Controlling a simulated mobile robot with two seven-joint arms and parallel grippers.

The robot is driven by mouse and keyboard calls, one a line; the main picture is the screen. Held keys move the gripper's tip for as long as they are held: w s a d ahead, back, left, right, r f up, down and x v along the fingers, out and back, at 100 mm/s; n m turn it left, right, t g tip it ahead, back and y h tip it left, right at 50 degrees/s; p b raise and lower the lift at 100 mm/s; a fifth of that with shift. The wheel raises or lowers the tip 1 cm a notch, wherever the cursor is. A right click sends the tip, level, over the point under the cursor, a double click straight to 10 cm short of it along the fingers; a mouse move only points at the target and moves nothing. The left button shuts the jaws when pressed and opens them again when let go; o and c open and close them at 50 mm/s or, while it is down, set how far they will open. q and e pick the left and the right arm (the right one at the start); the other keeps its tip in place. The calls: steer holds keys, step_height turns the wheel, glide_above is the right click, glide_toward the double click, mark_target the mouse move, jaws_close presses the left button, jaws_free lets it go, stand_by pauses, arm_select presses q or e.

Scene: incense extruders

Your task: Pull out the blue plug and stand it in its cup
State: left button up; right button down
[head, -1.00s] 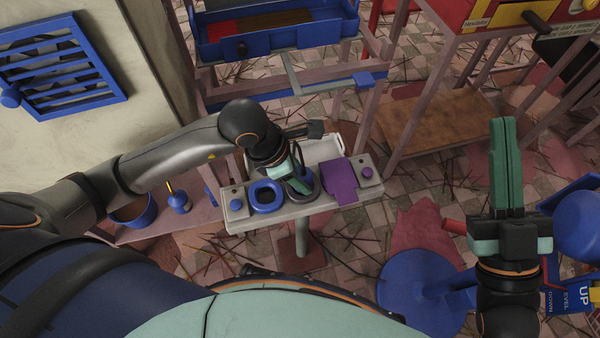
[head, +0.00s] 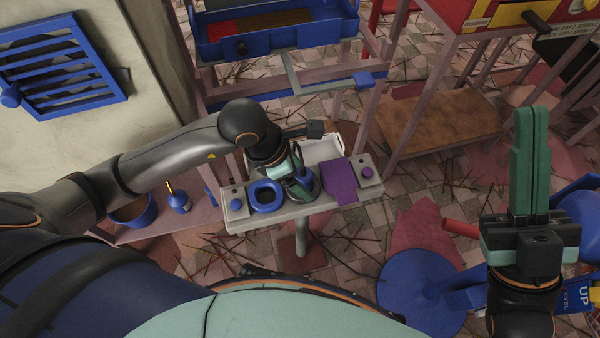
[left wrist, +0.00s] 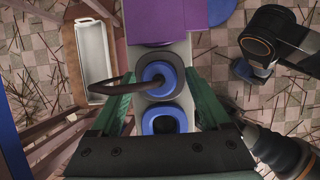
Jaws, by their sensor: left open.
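The blue plug (left wrist: 158,74) shows in the left wrist view as a round blue top inside a dark ring on the pale bench. In the head view a little of its blue (head: 307,184) shows beside my left gripper (head: 298,184). In the left wrist view that gripper (left wrist: 158,86) is open, one green finger on each side of the plug, apart from it. A thick blue ring-shaped cup (head: 266,196) stands left of it; it also shows in the left wrist view (left wrist: 162,108). My right gripper (head: 530,160) points up at the right, its fingers together, empty.
A dark curved strip (left wrist: 115,88) crosses beside the plug. A purple piece (head: 341,182) lies right of it. A white tray (head: 322,148) is behind.

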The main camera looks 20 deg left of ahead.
arm_select(q)
steer(key=p+v, duration=0.1)
steer(key=v, duration=0.4)
steer(key=shift+a+r, duration=0.1)
steer(key=shift+r, duration=0.15)
steer(key=p+v, duration=0.2)
steer(key=v, duration=0.5)
arm_select(e)
steer(key=w+d+f+m+g+h, duration=0.1)
steer(key=w+f+m+h, duration=0.4)
steer(key=f+h, duration=0.1)
steer(key=shift+w+h, duration=0.3)
steer(key=shift+h, duration=0.1)
arm_select(q)
steer(key=shift+s+f, duration=0.1)
arm_select(e)
steer(key=shift+f, duration=0.1)
